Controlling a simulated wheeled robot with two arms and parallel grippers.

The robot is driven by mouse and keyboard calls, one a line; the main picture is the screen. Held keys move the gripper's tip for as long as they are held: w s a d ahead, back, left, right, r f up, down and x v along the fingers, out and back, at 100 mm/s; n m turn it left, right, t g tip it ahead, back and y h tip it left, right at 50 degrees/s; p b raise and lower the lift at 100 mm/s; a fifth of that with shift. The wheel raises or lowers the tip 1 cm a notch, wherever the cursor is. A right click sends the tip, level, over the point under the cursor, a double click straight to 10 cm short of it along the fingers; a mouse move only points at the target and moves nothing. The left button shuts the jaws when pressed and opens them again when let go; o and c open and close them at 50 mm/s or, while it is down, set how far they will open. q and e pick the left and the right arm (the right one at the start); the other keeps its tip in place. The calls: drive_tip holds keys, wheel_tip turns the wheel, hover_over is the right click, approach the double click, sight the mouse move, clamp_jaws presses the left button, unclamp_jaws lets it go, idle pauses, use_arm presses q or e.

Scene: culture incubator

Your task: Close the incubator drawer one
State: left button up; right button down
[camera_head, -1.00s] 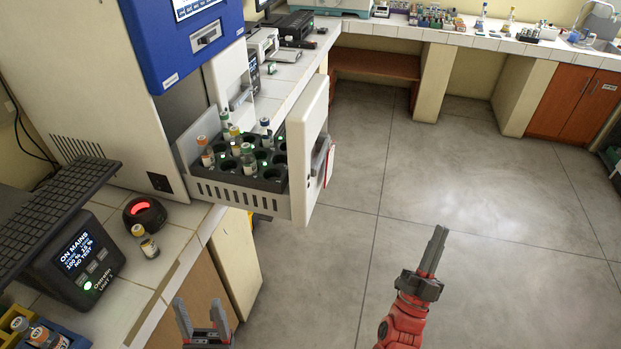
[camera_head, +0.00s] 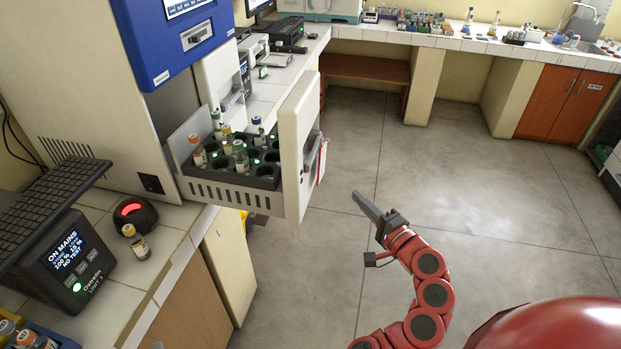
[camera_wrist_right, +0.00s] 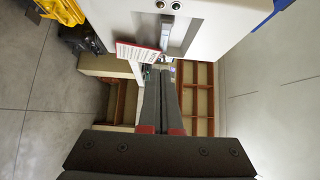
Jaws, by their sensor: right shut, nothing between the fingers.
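The incubator drawer (camera_head: 228,190) is pulled out from the white and blue incubator (camera_head: 85,75). Its black rack (camera_head: 262,170) holds several capped vials, and some wells are empty. The drawer's white front panel (camera_head: 295,150) carries a grey handle (camera_head: 314,158); in the right wrist view the panel (camera_wrist_right: 130,12) and handle (camera_wrist_right: 182,30) show at the top. My right gripper (camera_head: 358,196) is shut and empty, to the right of and a little below the panel, apart from it. In the right wrist view its fingers (camera_wrist_right: 160,85) are together. My left gripper is not in view.
A counter (camera_head: 165,240) at left holds a black keyboard (camera_head: 45,200), a display box (camera_head: 72,262), a red-lit device (camera_head: 132,210) and a loose vial (camera_head: 136,242). Open grey floor (camera_head: 440,170) lies right of the drawer. A far counter (camera_head: 460,38) stands at the back.

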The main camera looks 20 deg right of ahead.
drive_tip(key=w+a+p, duration=0.5)
drive_tip(key=w, duration=0.7)
drive_tip(key=shift+a, duration=0.2)
